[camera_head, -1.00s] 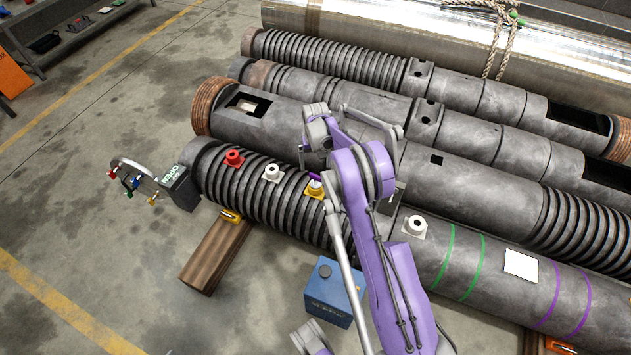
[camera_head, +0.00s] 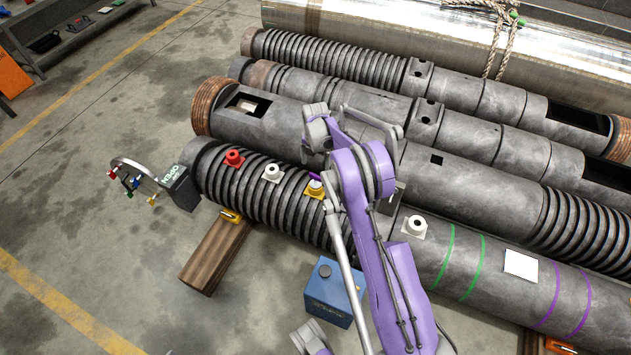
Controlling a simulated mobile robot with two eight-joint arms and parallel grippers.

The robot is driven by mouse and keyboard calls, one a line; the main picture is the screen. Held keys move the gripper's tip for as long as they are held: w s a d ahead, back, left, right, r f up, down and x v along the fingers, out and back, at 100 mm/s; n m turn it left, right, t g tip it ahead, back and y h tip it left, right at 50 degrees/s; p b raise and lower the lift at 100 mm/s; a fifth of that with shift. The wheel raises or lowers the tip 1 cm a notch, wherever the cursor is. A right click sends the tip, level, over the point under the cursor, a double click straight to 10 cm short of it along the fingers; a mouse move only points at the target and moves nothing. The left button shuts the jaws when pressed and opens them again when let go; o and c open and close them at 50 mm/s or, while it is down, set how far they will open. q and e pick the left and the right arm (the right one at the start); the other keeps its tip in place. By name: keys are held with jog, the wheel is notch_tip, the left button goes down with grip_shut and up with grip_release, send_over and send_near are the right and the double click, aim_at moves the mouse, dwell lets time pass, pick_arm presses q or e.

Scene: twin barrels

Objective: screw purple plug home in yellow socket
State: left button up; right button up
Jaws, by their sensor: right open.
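The yellow socket (camera_head: 316,191) sits on the ribbed part of the front grey barrel. A small purple piece, which looks like the purple plug (camera_head: 315,176), shows at the top of that socket. How deep it sits and whether it is straight cannot be told. My right gripper (camera_head: 317,166) is open above the plug, at the end of my purple arm, pointing down. The arm's wrist hides much of the fingers, and I cannot tell whether they touch the plug.
A red socket (camera_head: 233,158) and a white socket (camera_head: 271,173) stand left of the yellow one. Another white socket (camera_head: 414,227) is right of my arm. A blue box (camera_head: 333,295) stands on the floor in front. More barrels lie behind.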

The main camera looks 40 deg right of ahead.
aim_at(316, 180)
jog(key=shift+f, duration=0.1)
jog(key=shift+f+b, duration=3.2)
jog(key=shift+f, duration=2)
grip_shut()
grip_release()
notch_tip(316, 180, up, 10)
jog(key=shift+f+p, duration=0.25)
jog(key=shift+p, duration=0.75)
jog(key=shift+r, duration=0.7)
